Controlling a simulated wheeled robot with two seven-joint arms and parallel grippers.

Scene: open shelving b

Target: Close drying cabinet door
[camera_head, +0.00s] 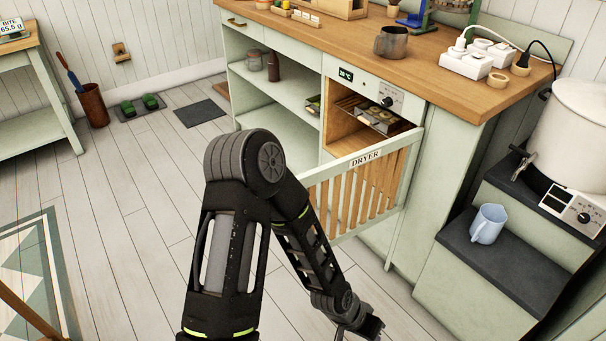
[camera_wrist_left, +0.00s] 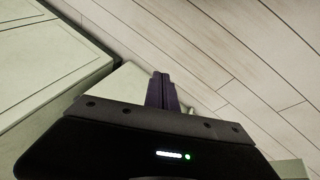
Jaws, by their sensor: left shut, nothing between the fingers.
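The drying cabinet door (camera_head: 366,158), a pale green slatted panel labelled DRYER, stands open in the head view. Its right edge meets the cabinet's right side, and its left end swings out over the floor, partly hidden by my arm. The drying cabinet (camera_head: 342,121) shows its wooden interior and a rack inside. My left gripper (camera_head: 368,330) is low at the bottom edge of the head view, below the door in the picture. Its fingers (camera_wrist_left: 162,90) are shut and empty in the left wrist view. Whether it touches the door cannot be told. My right gripper is not seen.
Dark-topped steps (camera_head: 500,262) with a blue mug (camera_head: 488,223) and a white pot stand at right. Plank floor is open at left. The wrist view shows a pale panel (camera_wrist_left: 45,60) at left.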

